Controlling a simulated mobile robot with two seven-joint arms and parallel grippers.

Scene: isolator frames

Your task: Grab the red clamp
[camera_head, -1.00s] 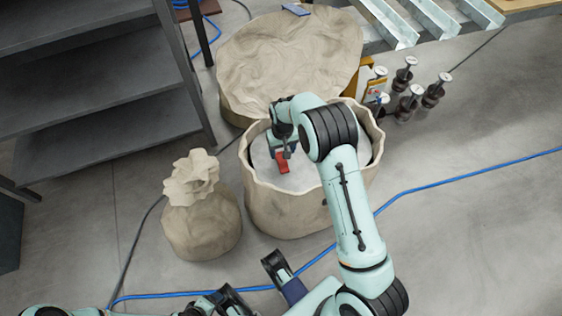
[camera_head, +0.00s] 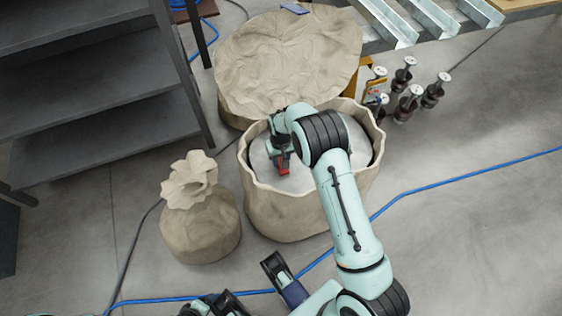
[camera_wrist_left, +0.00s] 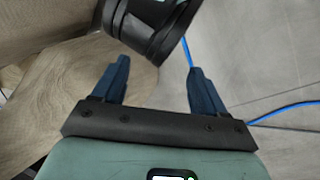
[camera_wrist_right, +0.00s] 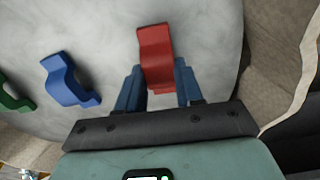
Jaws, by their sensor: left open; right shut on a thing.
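The red clamp (camera_wrist_right: 156,58) is between the fingers of my right gripper (camera_wrist_right: 157,84) in the right wrist view, and the fingers are shut on it. In the head view the red clamp (camera_head: 283,170) shows small below the right gripper (camera_head: 280,158), over the pale round surface (camera_head: 308,176) inside the sack. I cannot tell whether it touches that surface. My left gripper (camera_wrist_left: 158,80) is open and empty in the left wrist view. In the head view the left gripper (camera_head: 255,285) shows partly near the bottom edge.
A blue clamp (camera_wrist_right: 68,80) and a green clamp (camera_wrist_right: 12,98) lie beside the red one. The open sack's rim (camera_head: 375,128) surrounds the surface. A tied sack (camera_head: 200,222) stands left, a larger sack (camera_head: 285,65) behind. Dark shelves (camera_head: 95,90) stand at left. A blue cable (camera_head: 470,178) crosses the floor.

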